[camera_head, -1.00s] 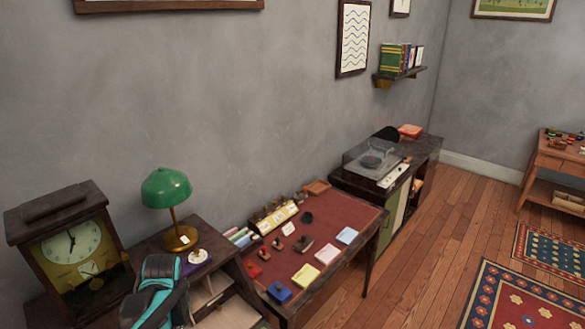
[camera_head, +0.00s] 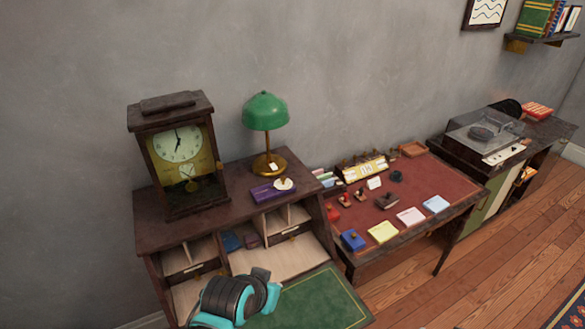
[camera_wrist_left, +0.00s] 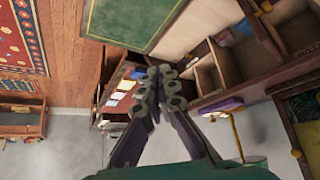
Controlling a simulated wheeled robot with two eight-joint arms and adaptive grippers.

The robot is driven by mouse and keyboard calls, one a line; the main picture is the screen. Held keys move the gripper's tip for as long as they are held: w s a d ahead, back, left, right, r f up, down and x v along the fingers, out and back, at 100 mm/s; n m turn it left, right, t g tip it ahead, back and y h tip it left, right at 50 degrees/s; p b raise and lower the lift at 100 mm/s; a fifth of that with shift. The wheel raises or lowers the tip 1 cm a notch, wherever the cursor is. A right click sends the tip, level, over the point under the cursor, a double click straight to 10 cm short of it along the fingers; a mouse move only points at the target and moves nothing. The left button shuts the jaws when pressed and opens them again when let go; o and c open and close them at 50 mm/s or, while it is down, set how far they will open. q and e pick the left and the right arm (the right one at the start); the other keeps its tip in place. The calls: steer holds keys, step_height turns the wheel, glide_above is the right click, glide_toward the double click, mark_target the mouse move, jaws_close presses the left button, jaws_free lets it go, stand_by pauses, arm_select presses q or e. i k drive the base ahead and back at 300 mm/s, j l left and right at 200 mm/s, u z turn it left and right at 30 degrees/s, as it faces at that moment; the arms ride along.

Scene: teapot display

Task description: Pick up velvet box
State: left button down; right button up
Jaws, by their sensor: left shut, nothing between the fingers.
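A flat purple box (camera_head: 266,191), which could be the velvet box, lies on top of the wooden desk (camera_head: 150,232), with a small white and gold item (camera_head: 284,184) at its right end. Inside the desk's open compartments sit a small blue item (camera_head: 231,242) and a dark maroon item (camera_head: 252,240). The blue item also shows in the left wrist view (camera_wrist_left: 226,38). My left gripper (camera_wrist_left: 158,88) is shut and empty in the left wrist view. In the head view only my left arm shows, over the desk front, its fingers hidden. My right gripper is not in view.
A clock (camera_head: 178,155) and a green lamp (camera_head: 265,115) stand on the desk top beside the purple box. The green writing surface (camera_head: 318,300) is clear. A red-topped table (camera_head: 410,195) with stamps and paper pads stands right, a record player (camera_head: 485,132) beyond.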

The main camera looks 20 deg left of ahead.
mark_target(254, 240)
steer(key=k+u, duration=0.45)
steer(key=u, duration=0.3)
steer(key=k+j+u, duration=0.1)
steer(key=u, duration=0.25)
steer(key=k+j, duration=0.05)
steer(key=k, duration=0.05)
